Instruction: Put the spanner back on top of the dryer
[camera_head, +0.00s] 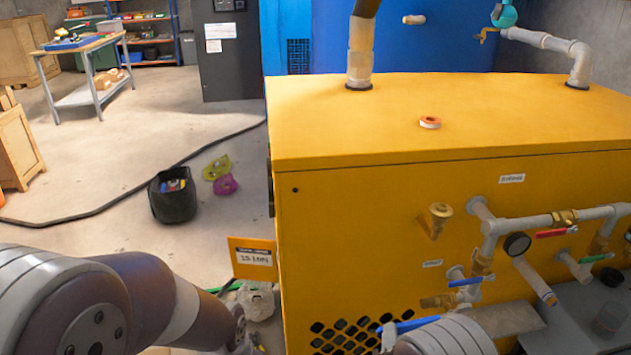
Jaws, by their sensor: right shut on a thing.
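The dryer is the large yellow cabinet (350,125) in the middle and right of the head view. Its flat top carries an orange and white ring, like a tape roll (430,122). My right gripper (390,335) shows only partly at the bottom edge, low in front of the dryer's front face. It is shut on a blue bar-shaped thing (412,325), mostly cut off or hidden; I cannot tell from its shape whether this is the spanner. No other spanner shows clearly. My left arm comes in at the bottom left, but its gripper is not visible.
Pipes rise from the dryer's top at the back (360,55) and right. Valves and a pressure gauge (517,244) stick out from its front. A yellow sign (252,258) stands by its left corner. A black bin (172,197) and a hose lie on the floor. Most of the dryer's top is clear.

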